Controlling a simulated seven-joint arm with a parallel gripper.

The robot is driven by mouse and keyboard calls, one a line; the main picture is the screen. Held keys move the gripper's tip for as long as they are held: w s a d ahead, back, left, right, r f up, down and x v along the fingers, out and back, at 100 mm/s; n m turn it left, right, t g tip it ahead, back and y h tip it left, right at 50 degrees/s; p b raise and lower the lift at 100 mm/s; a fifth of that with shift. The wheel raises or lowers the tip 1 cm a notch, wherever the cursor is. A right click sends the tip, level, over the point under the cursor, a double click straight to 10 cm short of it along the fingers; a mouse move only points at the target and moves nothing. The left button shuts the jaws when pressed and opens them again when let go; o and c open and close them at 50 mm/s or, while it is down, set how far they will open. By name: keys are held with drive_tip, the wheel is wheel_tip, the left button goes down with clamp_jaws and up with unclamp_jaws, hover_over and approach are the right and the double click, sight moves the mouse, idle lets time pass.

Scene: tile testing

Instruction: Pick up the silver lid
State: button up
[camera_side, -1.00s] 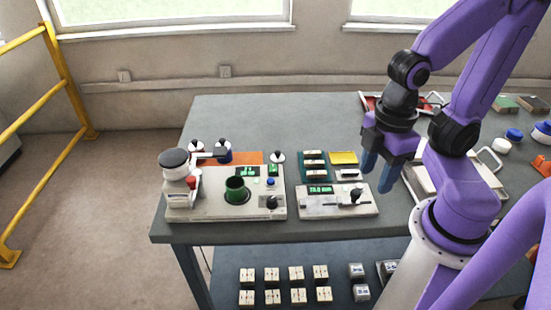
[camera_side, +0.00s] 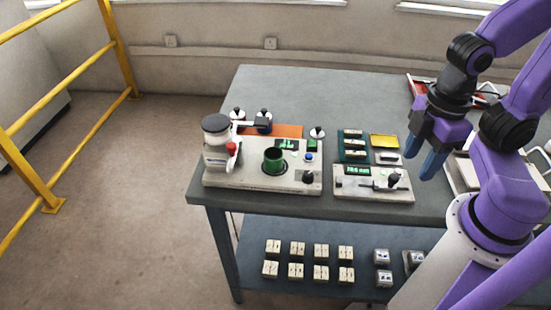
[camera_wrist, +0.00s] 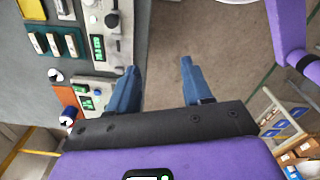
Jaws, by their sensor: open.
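Several small round pale lids with black knobs stand behind the tester. One lid (camera_side: 318,134) is alone right of the orange mat, another (camera_side: 237,115) is at the back left, and a dark blue cup (camera_side: 264,125) near it has a black knob on top. I cannot tell for sure which is the silver lid. A pale lid (camera_wrist: 57,77) also shows in the wrist view, left of my fingers. My gripper (camera_side: 421,164) has two blue fingers, apart and empty. It hangs right of the gauge, away from the lids. In the wrist view the gripper (camera_wrist: 158,70) has nothing between its fingers.
The grey table (camera_side: 330,95) is clear at the back.

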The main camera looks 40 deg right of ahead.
drive_tip(key=m, duration=3.1)
hover_over(318, 128)
wheel_tip(318, 128, down, 17)
drive_tip(key=shift+d+f, duration=0.1)
drive_tip(key=shift+f, duration=0.05)
clamp_jaws()
